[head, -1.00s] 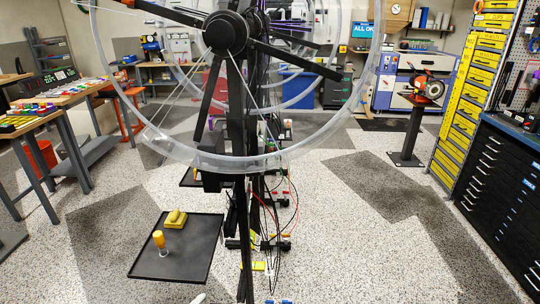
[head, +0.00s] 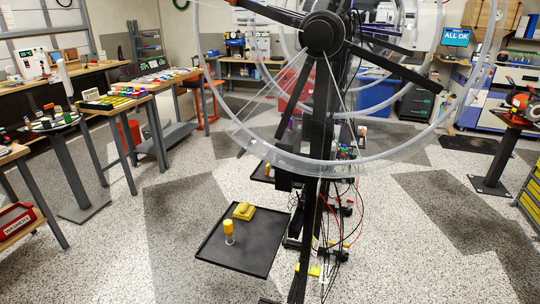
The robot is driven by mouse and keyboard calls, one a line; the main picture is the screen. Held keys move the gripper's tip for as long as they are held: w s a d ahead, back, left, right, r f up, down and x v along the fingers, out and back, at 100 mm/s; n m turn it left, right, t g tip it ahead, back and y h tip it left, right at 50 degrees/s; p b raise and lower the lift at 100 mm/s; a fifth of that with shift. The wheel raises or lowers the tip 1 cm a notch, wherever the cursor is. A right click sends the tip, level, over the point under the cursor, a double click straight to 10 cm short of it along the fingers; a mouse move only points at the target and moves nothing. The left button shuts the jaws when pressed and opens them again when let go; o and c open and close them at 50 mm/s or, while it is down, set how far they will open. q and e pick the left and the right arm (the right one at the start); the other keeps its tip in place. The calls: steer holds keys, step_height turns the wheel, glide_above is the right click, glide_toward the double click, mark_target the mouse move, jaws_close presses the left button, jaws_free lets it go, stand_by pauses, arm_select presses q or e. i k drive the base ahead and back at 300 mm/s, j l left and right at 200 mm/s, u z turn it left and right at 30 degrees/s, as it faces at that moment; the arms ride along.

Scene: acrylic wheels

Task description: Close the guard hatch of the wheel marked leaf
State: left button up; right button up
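A large clear acrylic wheel (head: 292,163) with a black hub (head: 323,35) and dark spokes stands on a black upright frame (head: 310,215) right of centre. Further clear wheel rims (head: 284,62) show behind it, partly hidden. I cannot make out a leaf mark on any wheel, and no guard hatch can be told apart clearly. A black tray (head: 262,258) juts left from the frame, holding a yellow block (head: 244,211) and an upright yellow-topped piece (head: 228,228). Neither gripper can be made out in the view.
Workbenches with coloured parts (head: 117,99) and a round stand (head: 54,125) line the left. A red box (head: 17,219) sits at lower left. Red and black cables (head: 352,225) hang by the frame. A pedestal machine (head: 497,150) stands right. Speckled floor is open left of the tray.

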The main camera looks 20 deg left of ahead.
mark_target(318, 35)
steer(key=j+z, duration=0.15)
steer(key=j, duration=0.4)
steer(key=j+z, duration=0.2)
steer(key=j, duration=0.35)
steer(key=j+z, duration=0.15)
steer(key=j, duration=0.4)
steer(key=j+z, duration=0.2)
steer(key=j, duration=0.35)
steer(key=k+j+z, duration=0.15)
steer(key=j, duration=0.4)
steer(key=k+j+z, duration=0.2)
steer(key=j, duration=0.3)
steer(key=i, duration=0.05)
